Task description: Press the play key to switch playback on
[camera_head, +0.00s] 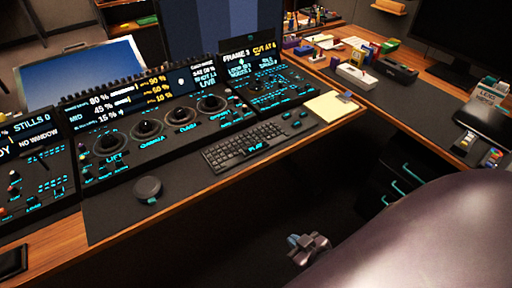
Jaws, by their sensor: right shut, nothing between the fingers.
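A cyan PLAY label (256,148) shows at the front edge of the black keyboard (232,152), which lies on the desk in front of the trackball panel (148,142). I cannot make out the exact outline of the play key at this size. My right gripper (294,241) is shut and empty. In the picture it is below the keyboard, over the dark space in front of the desk, clear of the keys. My left gripper is not in view.
The panel has several trackballs and lit screens. A round dark puck (148,187) sits on the desk mat, left of the keyboard. A yellow notepad (331,104) lies to its right. The wooden desk edge (190,201) runs between my right gripper and the keyboard.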

